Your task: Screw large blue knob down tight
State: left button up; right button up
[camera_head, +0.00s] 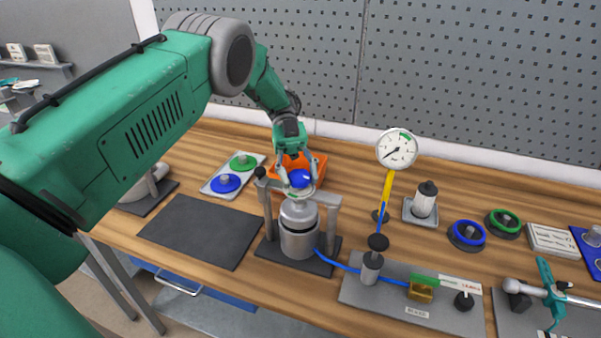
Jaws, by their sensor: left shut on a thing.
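The large blue knob (300,179) sits on top of a metal frame (327,199) that stands over a silver drum (299,232) in the middle of the bench. My left gripper (298,184) comes down from above and is shut on the blue knob, with its fingers on either side of it. The gripper fingers hide parts of the knob. The thread under the knob is too small to make out. My right gripper is not in view.
An orange tray (318,164) stands just behind the frame. A dial gauge (397,149) on a yellow stem stands to the right. A blue hose (345,267) runs from the drum to a grey plate (355,291). A dark mat (200,231) lies empty at left.

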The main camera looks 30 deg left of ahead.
pick_arm(q)
jog(key=shift+w+r+m+g+y+p, duration=0.1)
jog(key=shift+r+m+g+y+p, duration=0.15)
jog(key=shift+m+g+y+p, duration=0.25)
jog(key=o, duration=1.1)
jog(key=shift+o, duration=0.4)
jog(key=shift+f, duration=0.1)
jog(key=shift+b, duration=0.3)
